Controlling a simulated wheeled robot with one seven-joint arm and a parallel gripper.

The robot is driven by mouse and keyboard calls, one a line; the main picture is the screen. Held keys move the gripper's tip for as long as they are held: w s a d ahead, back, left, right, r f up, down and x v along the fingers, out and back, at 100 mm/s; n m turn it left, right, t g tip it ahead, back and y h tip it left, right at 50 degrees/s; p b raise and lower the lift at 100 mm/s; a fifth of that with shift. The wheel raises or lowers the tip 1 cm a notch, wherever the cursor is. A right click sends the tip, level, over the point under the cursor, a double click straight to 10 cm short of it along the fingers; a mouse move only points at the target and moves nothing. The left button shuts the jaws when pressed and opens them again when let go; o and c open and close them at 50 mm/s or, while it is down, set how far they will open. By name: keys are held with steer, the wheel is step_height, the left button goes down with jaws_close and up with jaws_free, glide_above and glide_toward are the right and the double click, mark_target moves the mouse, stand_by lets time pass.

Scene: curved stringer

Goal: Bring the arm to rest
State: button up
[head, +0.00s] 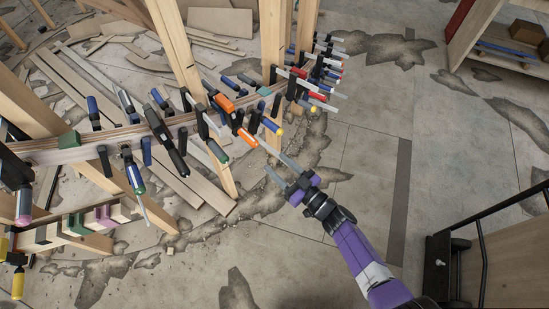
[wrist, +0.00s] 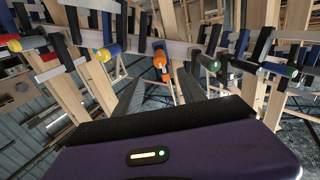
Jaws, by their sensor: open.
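My gripper (head: 280,169) is at the end of my purple arm, right of the curved wooden stringer (head: 72,150) in the head view. Its two fingers are apart, with nothing seen between them. An orange-handled clamp (head: 247,138) on the stringer is close beyond the fingertips; I cannot tell whether they touch. In the wrist view the fingers of my gripper (wrist: 167,88) point toward the same orange handle (wrist: 161,65). Many bar clamps with blue, black, red and green handles line the stringer.
Wooden posts (head: 175,45) rise through the clamp row. A shelf unit (head: 490,30) with boxes stands at the top right. A black-framed cart (head: 437,262) is at the lower right. The patched concrete floor between is clear.

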stand_by(0.6)
step_height(320, 180, up, 11)
steer(key=m+t+h, duration=0.4)
steer(key=t+h, duration=0.1)
steer(key=s+d+r+m+g+h+b, duration=0.1)
steer(key=s+d, duration=0.4)
steer(key=s, duration=0.8)
steer(key=s+d+r+m+g+h+b, duration=0.1)
steer(key=s+d+r, duration=0.4)
steer(key=s, duration=0.8)
steer(key=s+d+r+m+g+h+b, duration=0.1)
steer(key=s+d+h, duration=0.4)
steer(key=s, duration=0.8)
steer(key=shift+d+r+m+g+b, duration=0.3)
steer(key=shift+d+r+m+b, duration=0.3)
steer(key=shift+d+r+b, duration=0.5)
steer(key=shift+d+f, duration=0.15)
steer(key=shift+f, duration=0.1)
